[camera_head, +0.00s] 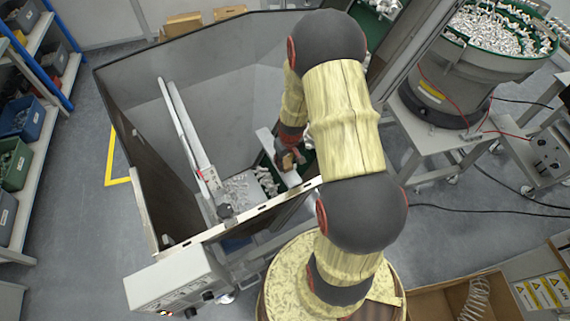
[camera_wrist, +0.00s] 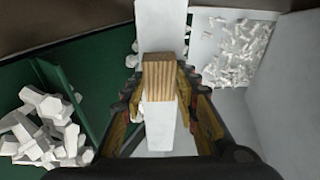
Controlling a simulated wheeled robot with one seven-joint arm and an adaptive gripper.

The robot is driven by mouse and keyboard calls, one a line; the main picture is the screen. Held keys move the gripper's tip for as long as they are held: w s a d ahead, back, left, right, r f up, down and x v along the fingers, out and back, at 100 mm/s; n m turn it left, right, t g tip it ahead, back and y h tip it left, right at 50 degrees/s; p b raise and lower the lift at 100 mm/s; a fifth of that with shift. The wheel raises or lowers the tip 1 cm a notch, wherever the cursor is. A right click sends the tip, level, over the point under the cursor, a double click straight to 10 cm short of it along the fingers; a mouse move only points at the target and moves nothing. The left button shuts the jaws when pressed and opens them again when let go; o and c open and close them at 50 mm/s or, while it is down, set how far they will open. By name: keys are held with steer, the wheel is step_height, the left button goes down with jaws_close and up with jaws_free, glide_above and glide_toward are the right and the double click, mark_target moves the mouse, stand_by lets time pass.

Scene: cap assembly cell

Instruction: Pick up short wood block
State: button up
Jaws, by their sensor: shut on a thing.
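The short wood block (camera_wrist: 161,76) is pale brown with a striped grain, and it sits between my gripper's (camera_wrist: 160,98) two fingers in the wrist view. My gripper is shut on it. A white surface lies right below and in front of the block; I cannot tell whether the block touches it. In the head view, my gripper (camera_head: 290,160) is inside the grey-walled bin, near the white bar, and the block (camera_head: 284,160) shows only as a small brown patch.
A white bar (camera_head: 277,160) runs under my gripper. A green tray (camera_wrist: 85,85) with white parts (camera_wrist: 45,130) lies to the left in the wrist view; more white parts (camera_wrist: 233,48) lie at upper right.

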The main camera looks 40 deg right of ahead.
steer(key=shift+c, duration=1.1)
